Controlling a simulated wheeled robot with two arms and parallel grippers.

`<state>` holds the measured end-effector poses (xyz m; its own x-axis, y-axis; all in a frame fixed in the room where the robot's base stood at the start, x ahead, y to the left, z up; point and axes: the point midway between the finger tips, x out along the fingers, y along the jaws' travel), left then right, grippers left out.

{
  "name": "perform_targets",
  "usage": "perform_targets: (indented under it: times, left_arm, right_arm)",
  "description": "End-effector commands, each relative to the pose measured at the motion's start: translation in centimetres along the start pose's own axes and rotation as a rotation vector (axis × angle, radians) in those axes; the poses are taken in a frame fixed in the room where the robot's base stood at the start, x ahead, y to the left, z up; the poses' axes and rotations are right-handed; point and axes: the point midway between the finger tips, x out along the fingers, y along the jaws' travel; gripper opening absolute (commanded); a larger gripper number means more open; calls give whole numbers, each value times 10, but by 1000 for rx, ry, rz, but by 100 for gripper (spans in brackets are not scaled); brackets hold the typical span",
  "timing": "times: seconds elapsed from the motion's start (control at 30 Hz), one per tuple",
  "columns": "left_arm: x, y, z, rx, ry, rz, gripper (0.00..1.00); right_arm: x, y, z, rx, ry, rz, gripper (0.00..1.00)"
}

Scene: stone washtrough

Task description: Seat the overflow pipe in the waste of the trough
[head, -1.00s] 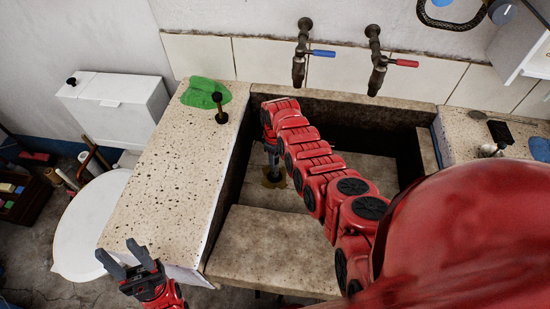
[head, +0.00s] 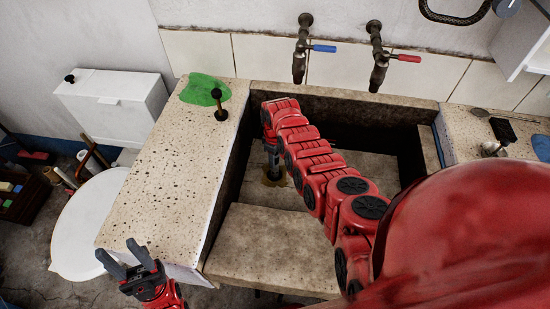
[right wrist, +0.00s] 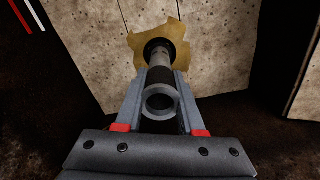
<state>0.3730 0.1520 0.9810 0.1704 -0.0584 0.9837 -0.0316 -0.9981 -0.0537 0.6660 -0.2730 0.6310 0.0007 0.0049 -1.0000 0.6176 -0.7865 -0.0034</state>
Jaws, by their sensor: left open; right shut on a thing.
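The overflow pipe (right wrist: 161,88) is a grey tube with a dark band, its open top end facing the right wrist camera. My right gripper (right wrist: 160,79) is shut on it, a finger on each side. In the head view my right gripper (head: 272,156) points down inside the stone trough (head: 272,238). My left gripper (head: 126,258) is open and empty, left of the trough.
A speckled slab (head: 165,170) flanks the trough, bearing a green cloth (head: 205,89) and a dark knobbed upright thing (head: 219,105). Taps with a blue handle (head: 323,48) and a red handle (head: 406,58) overhang the back. The trough walls stand close around my right arm.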

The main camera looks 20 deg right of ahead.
Motion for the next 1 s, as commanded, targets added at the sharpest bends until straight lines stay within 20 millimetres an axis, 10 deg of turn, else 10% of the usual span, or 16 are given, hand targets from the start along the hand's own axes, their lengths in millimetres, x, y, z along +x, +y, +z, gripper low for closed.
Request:
perform_targets:
  times: [0.17, 0.2, 0.37, 0.6, 0.77, 1.0]
  left_arm:
    - [-3, 0, 0, 0, 0, 0, 50]
    - [-3, 0, 0, 0, 0, 0, 50]
    - [-2, 0, 0, 0, 0, 0, 50]
    - [-3, 0, 0, 0, 0, 0, 50]
    - [-2, 0, 0, 0, 0, 0, 50]
    - [-2, 0, 0, 0, 0, 0, 50]
  right_arm:
    - [3, 0, 0, 0, 1, 1, 0]
    - [3, 0, 0, 0, 1, 1, 41]
    - [2, 0, 0, 0, 0, 0, 70]
    - [3, 0, 0, 0, 0, 0, 74]
    - [3, 0, 0, 0, 0, 0, 100]
    - [2, 0, 0, 0, 0, 0, 100]
